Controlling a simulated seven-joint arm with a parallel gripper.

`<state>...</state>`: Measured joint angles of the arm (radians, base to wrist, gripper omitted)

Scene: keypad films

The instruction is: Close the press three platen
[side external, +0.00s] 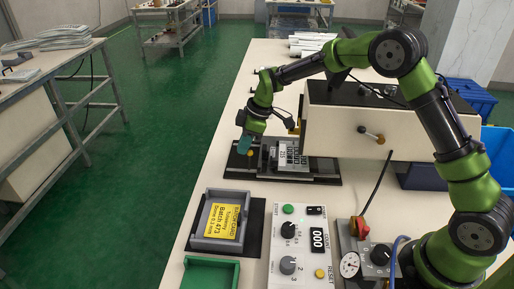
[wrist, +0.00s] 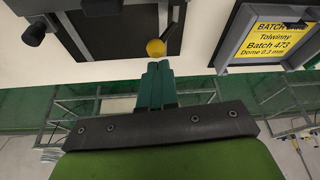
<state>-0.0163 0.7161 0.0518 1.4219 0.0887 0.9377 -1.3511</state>
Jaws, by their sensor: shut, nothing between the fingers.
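A press-like fixture (side external: 268,159) with metal rails and white numbered pieces (side external: 290,157) sits on a dark base plate (side external: 318,180). Which part is the press three platen, I cannot tell. A yellow round knob (side external: 249,152) is at the plate's left end. It also shows in the wrist view (wrist: 156,47), on a dark plate. My gripper (side external: 244,144) is at that left end, close to the knob. In the wrist view its teal fingers (wrist: 157,68) are shut and empty, with their tips just short of the knob in the picture. Contact cannot be told.
A control panel (side external: 300,255) with dials and a counter reading 000 lies in front. Left of it are a grey tray with a yellow batch card (side external: 219,221) and a green tray (side external: 210,275). A large white box (side external: 350,130) stands behind the fixture. Green floor lies left of the bench.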

